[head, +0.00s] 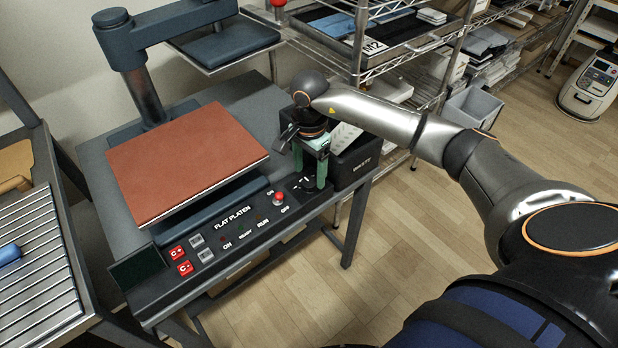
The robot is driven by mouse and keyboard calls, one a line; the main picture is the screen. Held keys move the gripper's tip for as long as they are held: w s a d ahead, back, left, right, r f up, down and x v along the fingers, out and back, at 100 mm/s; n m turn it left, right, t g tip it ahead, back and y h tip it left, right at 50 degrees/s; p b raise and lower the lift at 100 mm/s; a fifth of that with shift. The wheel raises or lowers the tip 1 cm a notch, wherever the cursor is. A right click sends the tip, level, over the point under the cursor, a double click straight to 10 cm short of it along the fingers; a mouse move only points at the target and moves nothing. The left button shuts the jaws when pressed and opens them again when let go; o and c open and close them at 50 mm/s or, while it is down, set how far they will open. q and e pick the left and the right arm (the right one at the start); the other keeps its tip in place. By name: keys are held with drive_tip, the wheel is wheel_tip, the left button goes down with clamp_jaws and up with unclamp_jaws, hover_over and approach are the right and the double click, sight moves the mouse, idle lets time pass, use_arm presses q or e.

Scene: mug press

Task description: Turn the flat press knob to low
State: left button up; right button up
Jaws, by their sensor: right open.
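The flat press stands on a dark table, with its control panel (222,243) marked FLAT PLATEN along the front edge. A dark knob area with small white marks (304,184) is at the panel's right end. The knob is small and partly hidden by my gripper, so its setting cannot be read. My right gripper (310,167) is open, pointing down over that end of the panel, with its green fingers to either side of the knob area. I cannot tell whether they touch the knob. My left gripper is not in view.
A red-tipped ON/OFF switch (279,198) is just left of the knob area. Red C+ and C- buttons (177,253) are at the panel's left. A brown platen pad (185,160) lies behind the panel. A black bin (357,160) stands close behind the gripper, right of the press.

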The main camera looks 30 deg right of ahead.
sight(308, 183)
drive_tip(key=shift+f, duration=1.45)
clamp_jaws()
